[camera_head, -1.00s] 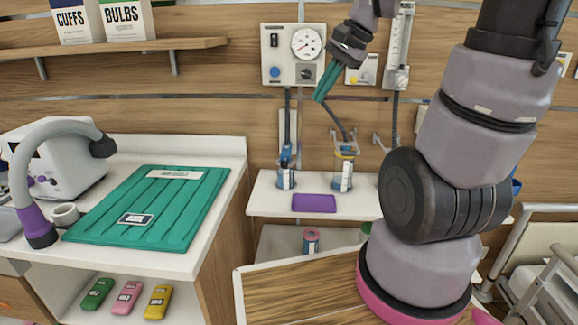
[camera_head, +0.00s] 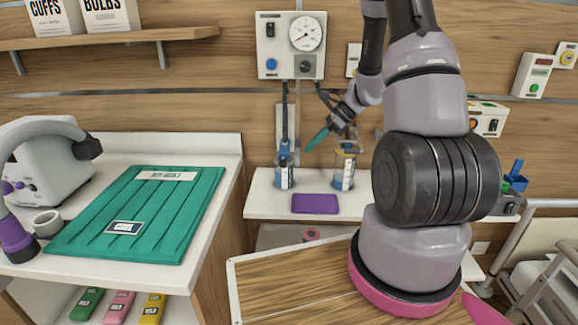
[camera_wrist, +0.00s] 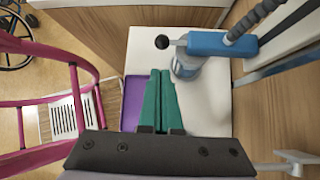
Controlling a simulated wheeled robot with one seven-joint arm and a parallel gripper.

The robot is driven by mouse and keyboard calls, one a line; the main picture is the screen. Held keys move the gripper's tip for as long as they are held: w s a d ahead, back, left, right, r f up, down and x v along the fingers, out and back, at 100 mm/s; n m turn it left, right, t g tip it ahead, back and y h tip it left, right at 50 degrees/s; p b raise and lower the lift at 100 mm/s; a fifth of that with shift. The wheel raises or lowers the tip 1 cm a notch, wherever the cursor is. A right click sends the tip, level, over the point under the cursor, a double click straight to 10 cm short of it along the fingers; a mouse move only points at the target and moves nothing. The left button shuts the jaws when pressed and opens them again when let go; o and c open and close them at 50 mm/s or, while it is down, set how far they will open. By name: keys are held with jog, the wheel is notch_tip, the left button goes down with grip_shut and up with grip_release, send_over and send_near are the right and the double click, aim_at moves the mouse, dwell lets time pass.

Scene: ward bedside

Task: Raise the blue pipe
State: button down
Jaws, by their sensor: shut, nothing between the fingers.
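The blue pipe (camera_head: 284,150) is a short blue piece at the top of the left clear jar (camera_head: 284,179), below a dark hose. In the wrist view the blue pipe (camera_wrist: 222,43) lies across the jar's top (camera_wrist: 187,66), with a black knob at its left end and a ribbed hose near its right end. My gripper (camera_head: 309,148) has teal fingers, shut and empty. It is to the right of the pipe in the head view, apart from it. In the wrist view the fingertips (camera_wrist: 160,72) are left of and below the pipe.
A second jar (camera_head: 345,172) with a yellow band stands on the white shelf (camera_head: 262,190), close to my gripper. A gauge panel (camera_head: 291,45) is on the wall above. A teal mat (camera_head: 185,215) covers the left counter.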

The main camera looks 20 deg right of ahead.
jog(key=shift+f, duration=0.15)
jog(key=x, duration=1)
dwell(0.4)
notch_tip(320, 180, up, 12)
jog(key=shift+w+f, duration=0.1)
dwell(0.3)
